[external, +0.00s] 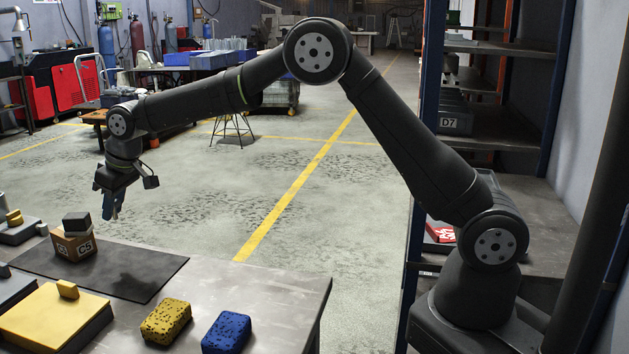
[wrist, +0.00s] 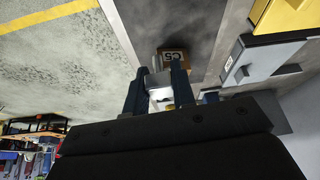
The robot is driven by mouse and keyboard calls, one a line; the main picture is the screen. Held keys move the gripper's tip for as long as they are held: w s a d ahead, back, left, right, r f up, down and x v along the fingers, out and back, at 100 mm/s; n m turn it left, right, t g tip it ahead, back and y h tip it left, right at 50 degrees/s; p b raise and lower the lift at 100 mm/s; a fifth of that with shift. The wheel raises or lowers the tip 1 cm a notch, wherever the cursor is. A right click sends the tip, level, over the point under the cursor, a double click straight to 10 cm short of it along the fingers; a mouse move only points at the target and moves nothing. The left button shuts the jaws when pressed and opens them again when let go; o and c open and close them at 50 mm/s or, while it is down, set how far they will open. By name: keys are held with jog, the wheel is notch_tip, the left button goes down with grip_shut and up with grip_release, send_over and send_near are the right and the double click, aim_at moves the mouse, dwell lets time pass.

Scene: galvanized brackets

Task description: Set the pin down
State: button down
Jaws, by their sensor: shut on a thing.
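My gripper (external: 110,211) is beyond the bench's far edge in the external view, pointing down, above and a little right of a small wooden box. In the wrist view my gripper (wrist: 158,95) has its two dark fingers around a pale grey-white piece, the pin (wrist: 160,90), and is shut on it. The pin's lower end and full shape are hard to make out. In the external view I cannot pick the pin out from the dark fingers.
The wooden box (external: 84,246), marked C5, stands on a dark mat (external: 135,277) with a dark grey block (external: 76,222) on top. A yellow-lidded box (external: 50,318), a yellow sponge (external: 166,322) and a blue sponge (external: 227,332) sit nearer. The mat's right part is bare.

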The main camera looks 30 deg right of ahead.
jog(key=shift+w+d+r, duration=0.2)
jog(key=shift+d+r, duration=0.15)
jog(key=shift+d, duration=0.2)
jog(key=s+d+n+g+y, duration=0.1)
jog(key=s+d+n, duration=0.25)
jog(key=d, duration=0.55)
jog(key=s+d+n+g, duration=0.25)
jog(key=d+n, duration=0.25)
jog(key=d, duration=0.3)
jog(key=s+d+n+g+h, duration=0.1)
jog(key=s+d+n+g, duration=0.2)
jog(key=s+d+n, duration=0.8)
jog(key=m, duration=0.3)
send_near(244, 293)
jog(key=shift+s+a+f+t, duration=0.15)
jog(key=shift+s+a+f, duration=0.05)
jog(key=shift+s+a, duration=0.2)
jog(key=shift+s+a+f+t, duration=0.1)
jog(key=shift+s+a+f, duration=0.15)
jog(key=shift+s, duration=0.25)
jog(key=shift+s+a+f, duration=0.1)
jog(key=shift+a+f, duration=0.15)
jog(key=shift+a, duration=0.15)
jog(key=shift+f, duration=1.9)
jog(key=shift+f, duration=0.15)
